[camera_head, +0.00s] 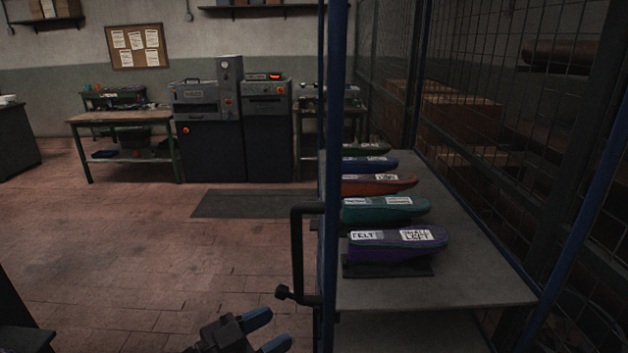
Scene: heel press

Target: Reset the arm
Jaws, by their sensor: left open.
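My left gripper (280,327) is at the bottom edge, left of the blue cage post. Its two blue-tipped fingers are apart with nothing between them, and they point up and to the right. The gripper is below the black handle (298,250) on the blue post (332,180) and appears clear of it. Most of my left arm is out of the picture. My right gripper does not show.
A grey shelf (450,285) inside the wire mesh cage (480,100) holds several coloured shoe-shaped forms, including a purple one (395,240) labelled "FELT". Machines (210,130) and a workbench (125,117) stand at the back wall. The floor (130,230) at left is open.

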